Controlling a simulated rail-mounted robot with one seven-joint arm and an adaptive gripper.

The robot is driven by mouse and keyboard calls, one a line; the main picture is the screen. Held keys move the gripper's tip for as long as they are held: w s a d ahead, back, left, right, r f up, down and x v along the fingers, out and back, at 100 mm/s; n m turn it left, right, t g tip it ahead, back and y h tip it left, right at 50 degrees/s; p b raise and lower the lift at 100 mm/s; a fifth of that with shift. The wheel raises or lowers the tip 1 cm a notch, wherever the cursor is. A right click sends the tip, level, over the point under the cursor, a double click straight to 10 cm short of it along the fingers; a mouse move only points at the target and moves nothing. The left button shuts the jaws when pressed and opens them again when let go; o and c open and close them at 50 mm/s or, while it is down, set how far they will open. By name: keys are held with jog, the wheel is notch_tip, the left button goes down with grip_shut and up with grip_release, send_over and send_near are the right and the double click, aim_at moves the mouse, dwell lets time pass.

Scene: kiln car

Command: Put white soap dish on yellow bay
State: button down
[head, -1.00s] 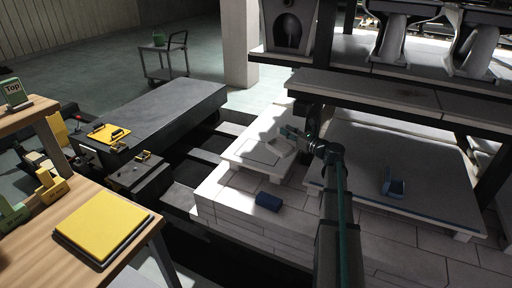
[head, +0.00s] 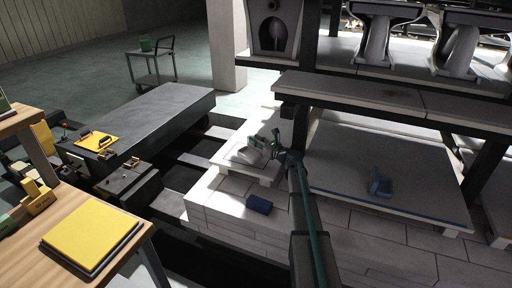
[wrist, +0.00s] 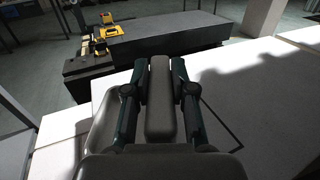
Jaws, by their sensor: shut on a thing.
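The white soap dish (head: 249,155) is over the left part of the pale slab in the head view. In the wrist view its pale rim (wrist: 103,120) shows beside and below the left finger. My gripper (head: 264,147) is shut on it; the fingers also show in the wrist view (wrist: 158,75). The fingers and palm hide part of the dish, and I cannot tell whether it clears the slab. A yellow square bay (head: 92,229) with a dark rim lies on the wooden table at front left, well apart from my gripper, and its top is bare.
A dark blue block (head: 259,204) lies in front of the slab. Overhead shelf (head: 350,92) and dark posts stand behind. A grey bench (head: 150,115) with a yellow plate (head: 96,141) is at left.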

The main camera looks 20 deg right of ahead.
jog(key=shift+w+f, duration=0.15)
jog(key=shift+f, duration=1.45)
jog(key=shift+f, duration=0.1)
jog(key=shift+f, duration=0.1)
jog(key=c, duration=1)
grip_release()
jog(key=shift+o, duration=0.2)
jog(key=v, duration=1.1)
jog(key=shift+b, duration=0.35)
jog(key=shift+o, duration=0.4)
jog(key=shift+s+d, duration=0.15)
jog(key=shift+s, duration=0.35)
